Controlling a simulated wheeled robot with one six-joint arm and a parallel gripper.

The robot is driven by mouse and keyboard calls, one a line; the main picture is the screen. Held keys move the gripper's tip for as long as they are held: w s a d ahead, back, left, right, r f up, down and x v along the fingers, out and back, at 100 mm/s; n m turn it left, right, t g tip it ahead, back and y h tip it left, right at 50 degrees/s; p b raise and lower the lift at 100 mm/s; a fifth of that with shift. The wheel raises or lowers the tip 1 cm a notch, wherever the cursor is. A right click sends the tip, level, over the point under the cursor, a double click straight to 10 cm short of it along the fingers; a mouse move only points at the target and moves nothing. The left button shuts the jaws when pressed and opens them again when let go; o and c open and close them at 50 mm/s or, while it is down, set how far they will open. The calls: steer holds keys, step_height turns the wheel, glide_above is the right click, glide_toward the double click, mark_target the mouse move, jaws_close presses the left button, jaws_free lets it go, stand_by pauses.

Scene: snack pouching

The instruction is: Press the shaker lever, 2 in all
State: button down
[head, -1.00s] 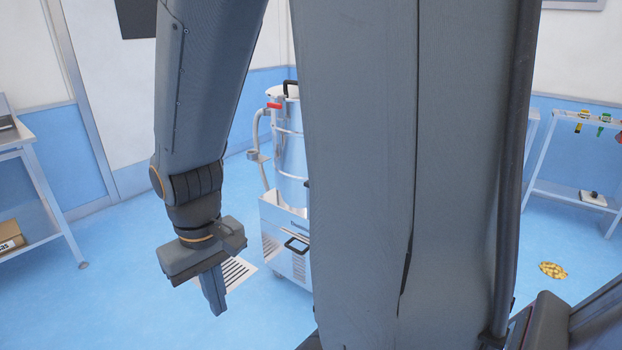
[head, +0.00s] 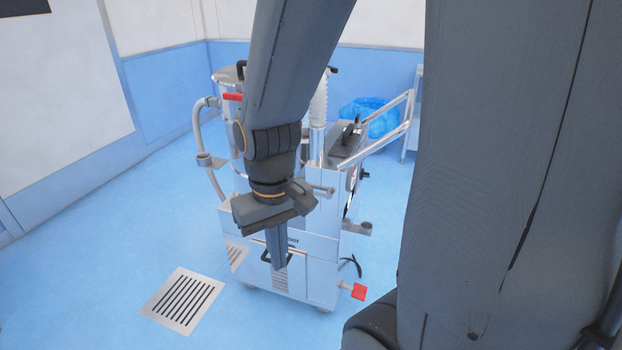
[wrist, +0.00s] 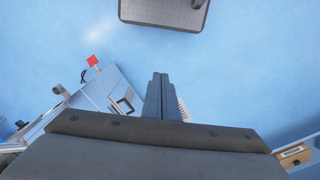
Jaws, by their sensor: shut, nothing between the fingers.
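A steel industrial vacuum (head: 315,265) on casters stands ahead in the head view, partly hidden behind my arm. A red-ended handle (head: 232,97) sticks out at its upper left. I cannot tell for sure which red part is the shaker lever. My gripper (head: 278,267) is shut and empty, pointing down, and overlaps the vacuum's front in the picture. In the wrist view its fingers (wrist: 160,76) are together over open floor, apart from both red parts.
A floor drain grate (head: 183,300) lies left of the vacuum. A hose (head: 205,140) curves at its left side. A blue bag (head: 370,117) is behind it at the right. Blue floor is clear at the left. A cardboard box (wrist: 291,155) shows in the wrist view.

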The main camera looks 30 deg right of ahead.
steer(key=shift+w, duration=0.1)
steer(key=w+d+m+t+h+p, duration=0.1)
steer(key=w+d+m+t+p, duration=0.1)
steer(key=w+d, duration=0.4)
steer(key=w+d+r+m+t+p, duration=0.1)
steer(key=w+d+m+t, duration=0.3)
steer(key=w, duration=1.1)
steer(key=w+d+r+m+t+h+p, duration=0.1)
steer(key=w+d+m+t+p, duration=0.1)
steer(key=w+d+m, duration=0.4)
steer(key=w+d+p, duration=0.1)
steer(key=w+d, duration=0.3)
steer(key=shift+w+d+t+h, duration=0.15)
steer(key=shift+w+t+h, duration=0.15)
steer(key=shift+t, duration=0.1)
steer(key=shift+s, duration=0.1)
step_height(320, 180, down, 8)
steer(key=b, duration=0.5)
steer(key=shift+b, duration=0.35)
steer(key=shift+f, duration=0.4)
steer(key=shift+f, duration=0.15)
